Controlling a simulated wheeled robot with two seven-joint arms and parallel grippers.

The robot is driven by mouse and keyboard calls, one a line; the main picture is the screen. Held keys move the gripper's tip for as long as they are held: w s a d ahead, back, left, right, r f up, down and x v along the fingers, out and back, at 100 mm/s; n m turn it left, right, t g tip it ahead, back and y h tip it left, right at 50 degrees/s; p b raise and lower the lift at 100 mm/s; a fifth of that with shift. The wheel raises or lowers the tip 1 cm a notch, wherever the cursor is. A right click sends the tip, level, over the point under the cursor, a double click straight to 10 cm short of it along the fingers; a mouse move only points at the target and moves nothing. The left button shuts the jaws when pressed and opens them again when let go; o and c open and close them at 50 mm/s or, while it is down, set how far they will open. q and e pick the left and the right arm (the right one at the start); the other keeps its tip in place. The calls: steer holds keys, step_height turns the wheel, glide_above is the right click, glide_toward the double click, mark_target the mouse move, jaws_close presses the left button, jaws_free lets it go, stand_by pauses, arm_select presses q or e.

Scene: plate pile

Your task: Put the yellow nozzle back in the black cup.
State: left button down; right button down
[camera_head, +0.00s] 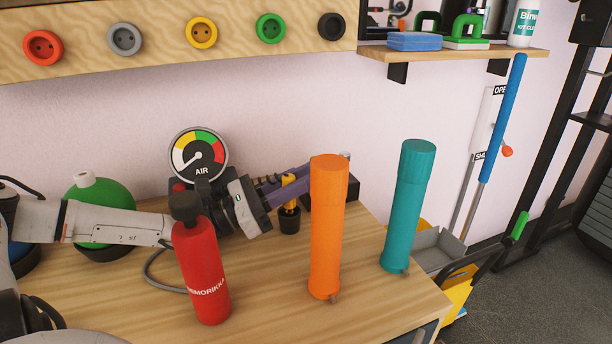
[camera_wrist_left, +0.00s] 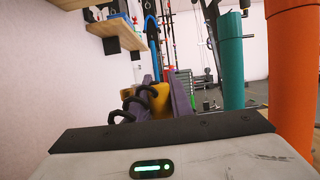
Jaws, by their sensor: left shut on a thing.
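The yellow nozzle (camera_head: 290,193) is upright between the purple fingers of my left gripper (camera_head: 298,184), which is shut on it. In the left wrist view the nozzle (camera_wrist_left: 158,98) shows between the two fingers (camera_wrist_left: 160,95). The small black cup (camera_head: 289,222) stands on the wooden bench directly below the nozzle. The nozzle's lower end meets the cup's mouth in the head view; I cannot tell how far inside it is. The cup is not clearly seen in the wrist view. My right gripper is in neither view.
An orange cylinder (camera_head: 327,235) stands close to the right of the cup, with a teal cylinder (camera_head: 407,205) beyond. A red extinguisher (camera_head: 203,270) stands in front of my left arm. An air gauge (camera_head: 198,157) and green tank (camera_head: 100,195) are behind. The bench's front middle (camera_head: 265,305) is clear.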

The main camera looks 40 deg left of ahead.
arm_select(q)
steer(key=shift+f, duration=0.35)
steer(key=c, duration=1.5)
jaws_free()
steer(key=shift+f, duration=0.1)
steer(key=shift+r+p, duration=3.8)
steer(key=shift+r, duration=1.4)
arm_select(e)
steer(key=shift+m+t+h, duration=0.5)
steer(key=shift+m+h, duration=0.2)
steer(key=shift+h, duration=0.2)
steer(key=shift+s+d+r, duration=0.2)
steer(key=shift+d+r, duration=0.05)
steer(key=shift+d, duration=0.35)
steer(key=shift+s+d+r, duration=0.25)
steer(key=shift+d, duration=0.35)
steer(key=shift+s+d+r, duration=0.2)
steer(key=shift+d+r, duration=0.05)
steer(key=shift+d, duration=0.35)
